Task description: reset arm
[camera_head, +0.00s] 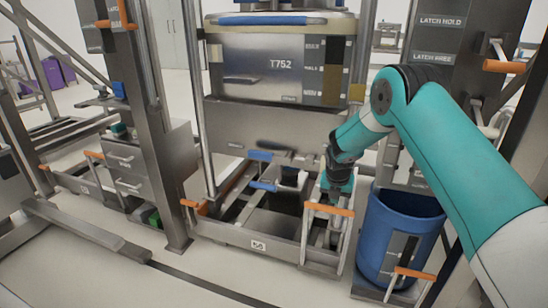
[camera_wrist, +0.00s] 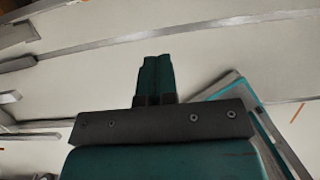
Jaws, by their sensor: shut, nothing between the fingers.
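My teal arm reaches in from the right of the head view and bends down toward the lower middle. My gripper (camera_head: 338,200) hangs low behind an orange-handled bar at the front of the metal bin-lift frame (camera_head: 258,245), and part of it is hidden there. In the wrist view my gripper (camera_wrist: 155,62) points away over pale floor, its two dark teal fingers together with nothing between them. I cannot tell whether it touches the frame.
A blue bin (camera_head: 395,240) stands close to the right of my gripper. A grey machine box marked T752 (camera_head: 265,65) hangs above the lift frame. Steel posts (camera_head: 140,110) and drawers (camera_head: 125,170) stand at left.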

